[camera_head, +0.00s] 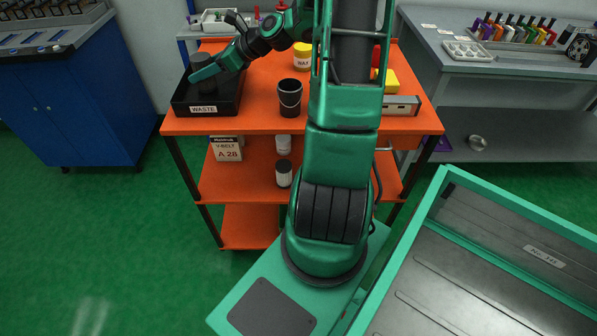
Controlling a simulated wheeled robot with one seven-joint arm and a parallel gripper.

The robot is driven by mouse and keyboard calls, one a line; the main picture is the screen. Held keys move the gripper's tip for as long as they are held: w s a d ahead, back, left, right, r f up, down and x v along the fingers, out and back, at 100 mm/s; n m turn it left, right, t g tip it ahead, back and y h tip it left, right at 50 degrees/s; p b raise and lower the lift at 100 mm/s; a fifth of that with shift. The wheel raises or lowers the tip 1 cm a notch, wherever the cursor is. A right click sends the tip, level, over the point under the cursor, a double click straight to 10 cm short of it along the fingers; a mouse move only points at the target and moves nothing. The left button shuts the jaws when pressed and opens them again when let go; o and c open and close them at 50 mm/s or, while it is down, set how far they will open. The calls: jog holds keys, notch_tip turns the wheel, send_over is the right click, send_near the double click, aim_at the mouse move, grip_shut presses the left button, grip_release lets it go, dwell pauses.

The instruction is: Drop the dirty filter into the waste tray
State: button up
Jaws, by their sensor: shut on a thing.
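The waste tray (232,104) is a black open box with a white "WASTE" label on its front, at the left end of the orange cart's top. My gripper (207,71) reaches in from the upper right and is over the tray. It is shut on a dark grey, round thing, which looks like the dirty filter (203,60). The green finger covers part of the filter. I cannot tell whether the filter's lower end touches the tray floor.
The orange cart (260,122) also bears a dark bucket (290,98), a yellow jar (303,57) and a yellow thing (389,81) behind my arm. A boxed V-belt (227,149) and canisters stand on its middle shelf. A blue cabinet (85,115) is at left, a grey bench (480,70) at right.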

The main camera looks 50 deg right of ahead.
jog(key=o, duration=1.2)
jog(key=v, duration=1)
jog(key=shift+s+d+r, duration=0.1)
jog(key=shift+s, duration=0.2)
